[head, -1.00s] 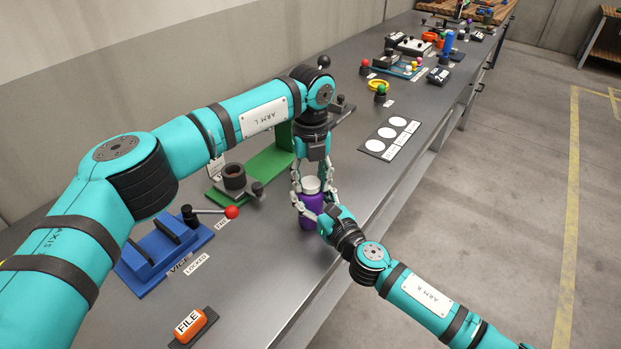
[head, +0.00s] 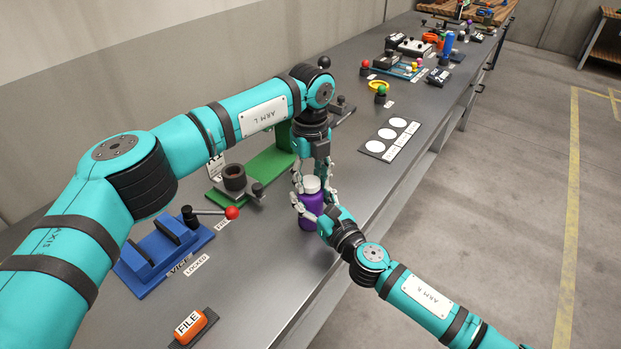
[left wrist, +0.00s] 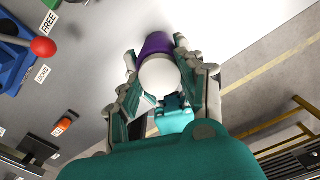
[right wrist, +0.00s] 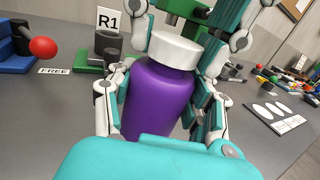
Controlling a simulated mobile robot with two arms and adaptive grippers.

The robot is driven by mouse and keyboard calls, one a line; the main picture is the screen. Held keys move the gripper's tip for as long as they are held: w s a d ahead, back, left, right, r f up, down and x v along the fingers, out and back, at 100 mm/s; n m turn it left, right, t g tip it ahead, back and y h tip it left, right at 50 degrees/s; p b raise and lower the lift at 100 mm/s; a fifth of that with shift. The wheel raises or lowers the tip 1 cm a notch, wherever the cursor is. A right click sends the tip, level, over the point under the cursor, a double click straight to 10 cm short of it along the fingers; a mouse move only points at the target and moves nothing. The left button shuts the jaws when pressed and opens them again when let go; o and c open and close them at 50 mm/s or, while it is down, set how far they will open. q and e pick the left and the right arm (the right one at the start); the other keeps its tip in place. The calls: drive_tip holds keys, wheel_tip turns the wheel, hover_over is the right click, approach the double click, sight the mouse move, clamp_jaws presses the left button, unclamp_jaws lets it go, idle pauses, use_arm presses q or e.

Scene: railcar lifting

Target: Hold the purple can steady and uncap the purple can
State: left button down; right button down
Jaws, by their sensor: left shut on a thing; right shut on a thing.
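The purple can (head: 310,208) stands upright on the grey bench with its white cap (head: 311,185) on top. My left gripper (head: 312,182) comes down from above and is shut on the white cap, with fingers on both sides of it; the cap also shows in the left wrist view (left wrist: 160,77). My right gripper (head: 322,215) reaches in from the right, low down, and is shut around the purple body. The right wrist view shows the purple body (right wrist: 160,100) between its fingers and the cap (right wrist: 174,47) seated on the neck.
A blue vice (head: 160,255) with a red-knobbed lever and a green fixture (head: 270,172) stand left of the can. An orange file block (head: 190,326) lies near the front. A panel with white circles (head: 390,138) lies behind right.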

sight(311, 182)
use_arm(q)
drive_tip(key=shift+r, duration=0.9)
drive_tip(key=shift+r, duration=2.05)
use_arm(e)
drive_tip(key=c, duration=0.5)
unclamp_jaws()
drive_tip(key=shift+o, duration=0.3)
drive_tip(key=shift+s+d, duration=0.1)
